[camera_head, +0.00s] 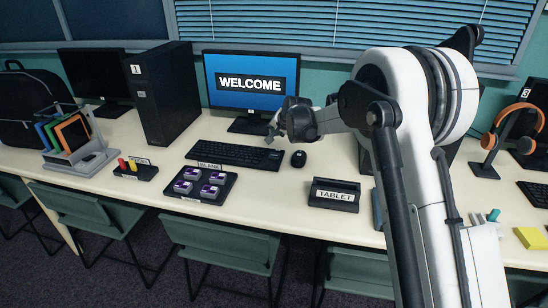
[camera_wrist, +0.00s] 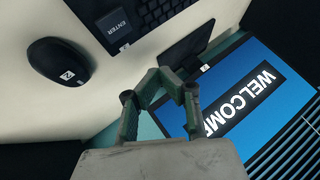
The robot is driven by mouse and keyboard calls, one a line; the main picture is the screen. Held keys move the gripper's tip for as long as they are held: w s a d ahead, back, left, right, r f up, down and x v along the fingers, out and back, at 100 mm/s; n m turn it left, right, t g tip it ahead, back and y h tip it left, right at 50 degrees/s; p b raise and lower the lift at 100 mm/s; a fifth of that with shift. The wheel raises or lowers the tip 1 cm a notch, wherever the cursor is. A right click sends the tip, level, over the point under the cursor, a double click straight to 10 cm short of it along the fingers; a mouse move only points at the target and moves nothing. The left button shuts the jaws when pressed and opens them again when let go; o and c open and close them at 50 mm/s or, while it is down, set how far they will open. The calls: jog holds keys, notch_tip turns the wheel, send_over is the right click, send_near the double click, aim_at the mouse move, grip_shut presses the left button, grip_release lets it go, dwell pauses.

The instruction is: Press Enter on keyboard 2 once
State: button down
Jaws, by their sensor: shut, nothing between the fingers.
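The black keyboard (camera_head: 235,155) lies on the table in front of a monitor (camera_head: 247,83) showing WELCOME. In the wrist view, the keyboard's corner (camera_wrist: 165,12) is at the top, with a large key marked ENTER (camera_wrist: 112,22). My gripper (camera_head: 271,136) is shut and empty, above the table near the keyboard's right end and apart from the keys. In the wrist view, my gripper's fingers (camera_wrist: 172,77) come together below the keyboard, over the monitor's foot. Most of the keyboard is outside the wrist view.
A black mouse (camera_head: 298,159) with a white label sits right of the keyboard. A tray of purple items (camera_head: 200,187) and a TABLET stand (camera_head: 333,194) stand in front. A black tower marked 1 (camera_head: 163,95) rises to the left. Headphones on a stand (camera_head: 490,140) are at right.

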aim_at(273, 153)
jog(key=shift+f+b, duration=1.75)
jog(key=shift+f, duration=2.05)
jog(key=shift+f+b, duration=0.35)
jog(key=shift+f, duration=0.05)
jog(key=shift+f, duration=0.4)
jog(key=shift+r, duration=0.85)
jog(key=shift+r+p, duration=1.3)
jog(key=shift+r, duration=1.2)
